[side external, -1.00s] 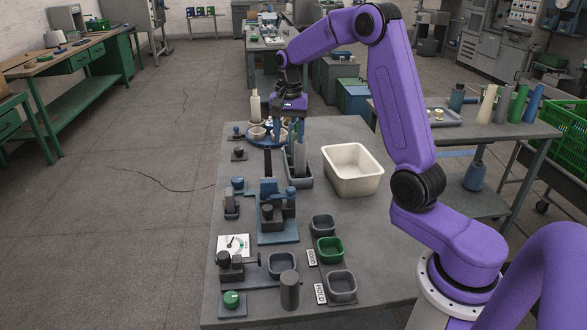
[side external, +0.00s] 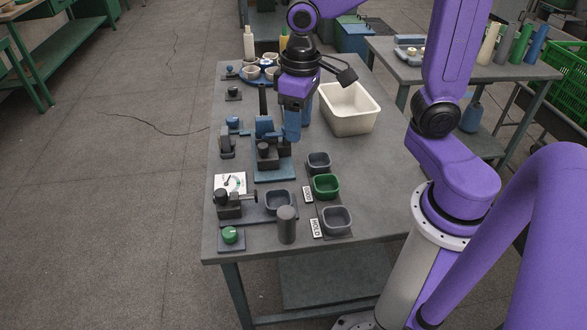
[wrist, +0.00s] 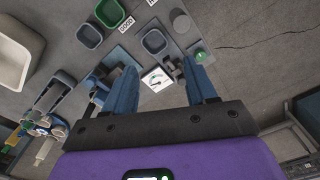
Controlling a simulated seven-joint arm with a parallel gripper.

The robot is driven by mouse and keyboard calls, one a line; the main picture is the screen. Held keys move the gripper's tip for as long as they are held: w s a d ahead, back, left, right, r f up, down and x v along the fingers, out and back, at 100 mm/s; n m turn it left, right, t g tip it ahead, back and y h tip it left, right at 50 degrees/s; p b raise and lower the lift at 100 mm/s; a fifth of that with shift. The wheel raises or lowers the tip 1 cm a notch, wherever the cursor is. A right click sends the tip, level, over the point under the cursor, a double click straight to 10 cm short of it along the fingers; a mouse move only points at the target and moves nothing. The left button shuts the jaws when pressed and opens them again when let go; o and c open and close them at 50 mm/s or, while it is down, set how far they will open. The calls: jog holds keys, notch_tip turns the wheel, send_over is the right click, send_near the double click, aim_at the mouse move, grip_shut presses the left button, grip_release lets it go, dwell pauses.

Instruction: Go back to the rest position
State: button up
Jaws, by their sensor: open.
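My gripper (side external: 297,132) points down above the grey bench (side external: 385,200), beside the blue fixture (side external: 272,172) in the side view. Its height above the bench is hard to tell. In the wrist view my gripper (wrist: 162,80) shows two blue fingers set wide apart with nothing held between them. A white dial card (wrist: 157,79) shows beyond the gap. The purple hand hides part of the bench behind it.
A cream bin (side external: 350,122) stands right of my gripper. Grey cups and a green cup (side external: 326,187) sit nearer the front, with a dark cylinder (side external: 287,226) and a green knob (side external: 230,235). A blue turntable with several cups (side external: 252,73) is at the back. The bench's right front is clear.

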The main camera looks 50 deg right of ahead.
jog(key=s+d+f+n, duration=0.1)
jog(key=s+n, duration=0.8)
jog(key=s, duration=0.6)
jog(key=shift+s+f, duration=0.4)
jog(key=shift+o, duration=0.3)
jog(key=shift+w, duration=0.1)
